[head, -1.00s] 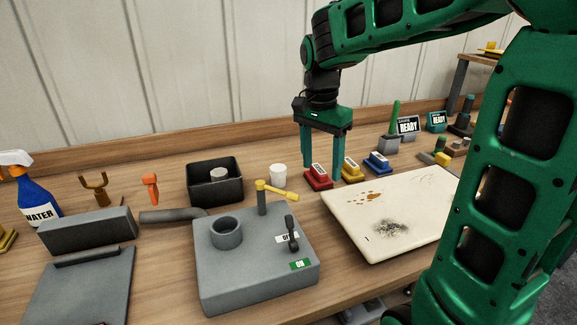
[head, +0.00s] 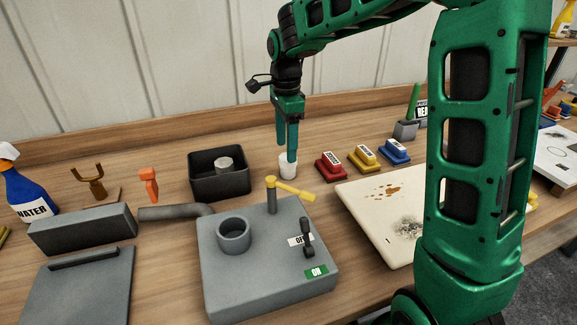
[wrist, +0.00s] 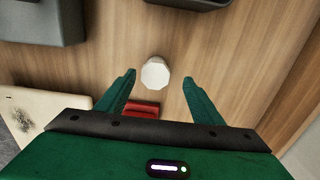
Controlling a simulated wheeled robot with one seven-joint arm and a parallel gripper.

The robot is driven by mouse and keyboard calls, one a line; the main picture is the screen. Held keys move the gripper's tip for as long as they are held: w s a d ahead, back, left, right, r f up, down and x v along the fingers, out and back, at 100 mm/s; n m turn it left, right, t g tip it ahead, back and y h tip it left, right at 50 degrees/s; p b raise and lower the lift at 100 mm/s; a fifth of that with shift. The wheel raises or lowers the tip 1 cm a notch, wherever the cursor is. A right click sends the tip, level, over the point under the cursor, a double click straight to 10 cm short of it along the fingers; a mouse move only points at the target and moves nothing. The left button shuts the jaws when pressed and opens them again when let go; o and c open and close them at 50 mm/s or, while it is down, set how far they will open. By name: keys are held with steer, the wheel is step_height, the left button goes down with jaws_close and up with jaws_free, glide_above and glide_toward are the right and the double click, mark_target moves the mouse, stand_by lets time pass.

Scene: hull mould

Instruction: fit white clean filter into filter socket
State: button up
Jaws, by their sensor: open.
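The white clean filter (head: 287,170) stands upright on the bench, right of the black bin. In the wrist view the filter (wrist: 155,73) lies between the fingertips, with a gap on each side. My gripper (head: 286,153) points down, open and empty, at the filter; one finger partly covers it in the head view. I cannot tell the exact height of the fingertips. The filter socket (head: 234,234) is a round raised collar with an open top on the grey housing (head: 250,277), left of and nearer than the filter.
A yellow-handled valve (head: 290,188) and a black lever (head: 307,238) stand on the housing. The black bin (head: 220,187) holds a grey cylinder (head: 224,163). Red (head: 330,168), yellow (head: 363,160) and blue (head: 394,152) blocks sit to the right, behind a stained pale board (head: 375,210).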

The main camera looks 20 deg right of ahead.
mark_target(288, 166)
steer(key=shift+s+d+f, duration=0.1)
steer(key=shift+s+f, duration=0.05)
steer(key=shift+f, duration=1.15)
steer(key=shift+s+f, duration=0.15)
steer(key=shift+f, duration=1.15)
steer(key=c, duration=1.2)
